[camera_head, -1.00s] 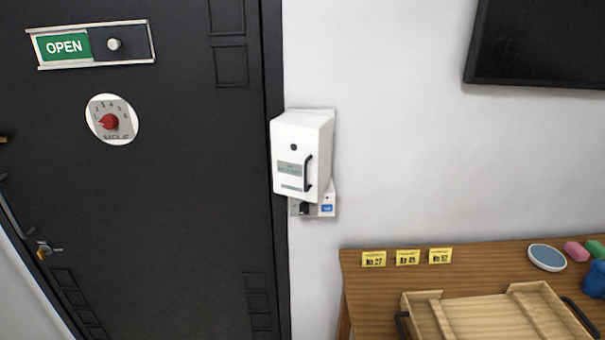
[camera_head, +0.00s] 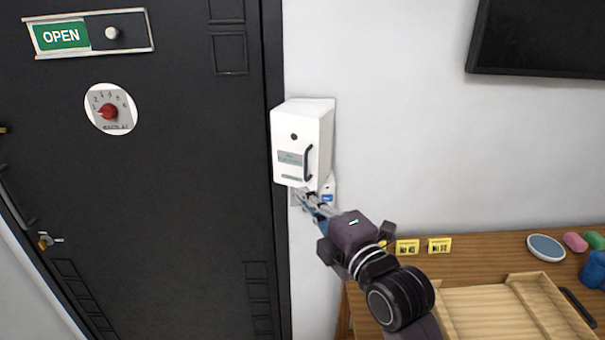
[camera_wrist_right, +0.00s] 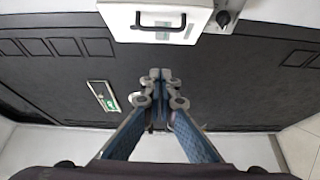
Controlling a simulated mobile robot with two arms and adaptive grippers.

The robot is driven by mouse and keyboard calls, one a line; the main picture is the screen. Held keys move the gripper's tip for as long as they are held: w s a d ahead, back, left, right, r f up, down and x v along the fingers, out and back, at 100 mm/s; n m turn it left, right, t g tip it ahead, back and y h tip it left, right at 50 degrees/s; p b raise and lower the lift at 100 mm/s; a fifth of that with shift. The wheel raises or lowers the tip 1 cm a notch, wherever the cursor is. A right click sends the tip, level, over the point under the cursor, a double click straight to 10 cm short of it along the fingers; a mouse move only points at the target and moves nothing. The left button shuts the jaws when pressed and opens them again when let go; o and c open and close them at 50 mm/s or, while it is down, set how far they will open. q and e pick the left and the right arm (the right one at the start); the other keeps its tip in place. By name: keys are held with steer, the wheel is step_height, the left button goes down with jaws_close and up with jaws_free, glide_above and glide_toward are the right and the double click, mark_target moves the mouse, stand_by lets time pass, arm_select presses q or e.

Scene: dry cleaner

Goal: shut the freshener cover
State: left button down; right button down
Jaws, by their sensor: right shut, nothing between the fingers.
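The white freshener (camera_head: 300,145) is mounted on the wall just right of the dark door. Its front cover (camera_head: 290,165) has a round dark spot, a grey label and a black handle (camera_head: 309,162) at the right side. I cannot tell how far the cover stands from its base. My right gripper (camera_head: 309,199) reaches up from the lower right, with its fingertips just below the cover, shut and empty. In the right wrist view the cover's front (camera_wrist_right: 160,12) and handle (camera_wrist_right: 160,28) are at the top edge, beyond the fingertips (camera_wrist_right: 160,76). My left gripper is out of view.
A small wall plate with a blue button (camera_head: 328,196) sits under the freshener, partly hidden by my gripper; a black knob (camera_wrist_right: 223,18) shows beside the cover. A wooden table (camera_head: 480,255) with a tray (camera_head: 490,300) stands at lower right. The door (camera_head: 190,180) is on the left.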

mark_target(302, 174)
steer(key=p+x, duration=0.4)
steer(key=x, duration=0.6)
steer(key=d+p, duration=0.1)
steer(key=d, duration=0.3)
steer(key=shift+w, duration=0.2)
